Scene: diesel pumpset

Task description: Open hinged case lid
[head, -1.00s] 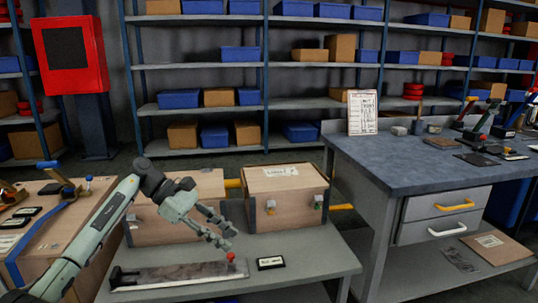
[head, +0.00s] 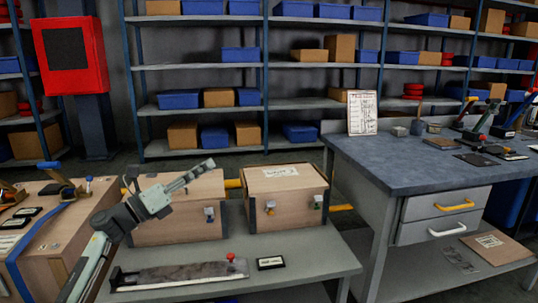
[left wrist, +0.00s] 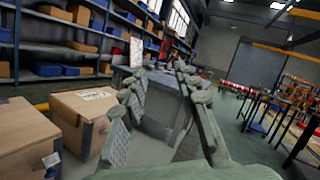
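Two wooden cases with lids down stand on the grey bench. The left wrist view also shows the right case (left wrist: 85,118) and the left case (left wrist: 22,142). My left gripper (head: 208,168) is raised over the left case, pointing right, with nothing between its spread fingers. My right gripper is in no view.
On the bench's front lie a metal plate fixture with a red knob (head: 231,257) and a small black-framed card (head: 270,263). A blue-topped workbench (head: 420,160) with drawers stands close on the right. Another wooden case (head: 50,245) is at left. Shelves line the back.

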